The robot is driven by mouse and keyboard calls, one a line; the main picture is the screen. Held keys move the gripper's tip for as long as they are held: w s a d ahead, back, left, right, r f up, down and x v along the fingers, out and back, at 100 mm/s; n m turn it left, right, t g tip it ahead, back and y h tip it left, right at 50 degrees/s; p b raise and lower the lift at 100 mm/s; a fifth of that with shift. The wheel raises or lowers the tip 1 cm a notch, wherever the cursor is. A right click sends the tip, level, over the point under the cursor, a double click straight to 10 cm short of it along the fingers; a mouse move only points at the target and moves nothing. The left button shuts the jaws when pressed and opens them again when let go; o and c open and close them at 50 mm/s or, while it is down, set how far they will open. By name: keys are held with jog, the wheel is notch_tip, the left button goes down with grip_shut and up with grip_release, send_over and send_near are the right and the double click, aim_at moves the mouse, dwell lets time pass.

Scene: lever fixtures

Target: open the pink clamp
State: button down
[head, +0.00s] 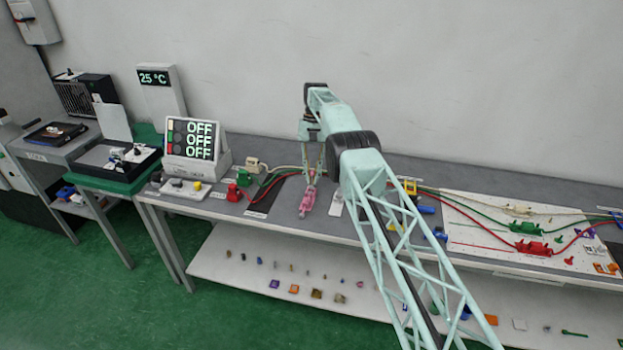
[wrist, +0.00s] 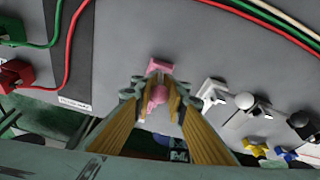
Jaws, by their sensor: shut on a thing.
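The pink clamp (head: 307,201) stands on the grey bench top, near the bench's front edge, in the head view. In the wrist view the pink clamp (wrist: 159,66) shows between and just beyond my fingertips. My gripper (head: 312,180) reaches down onto it from above. In the wrist view my gripper (wrist: 160,86) has its two yellow-sided fingers closed around a pink part of the clamp. The fingers hide part of the clamp, so I cannot tell how far its lever is turned.
A white fixture (wrist: 211,92) stands close beside the clamp, with round-knobbed fixtures further right. Red and green cables run behind, and a red connector (wrist: 16,74) sits at left. A display box (head: 193,138) reading OFF stands left on the bench. A white board (head: 480,240) lies right.

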jog(key=shift+w+r, duration=0.1)
jog(key=shift+r, duration=0.15)
jog(key=c, duration=2.6)
grip_release()
jog(key=shift+c, duration=0.2)
jog(key=shift+o, duration=0.2)
jog(key=shift+f, duration=0.15)
jog(key=shift+c, duration=0.6)
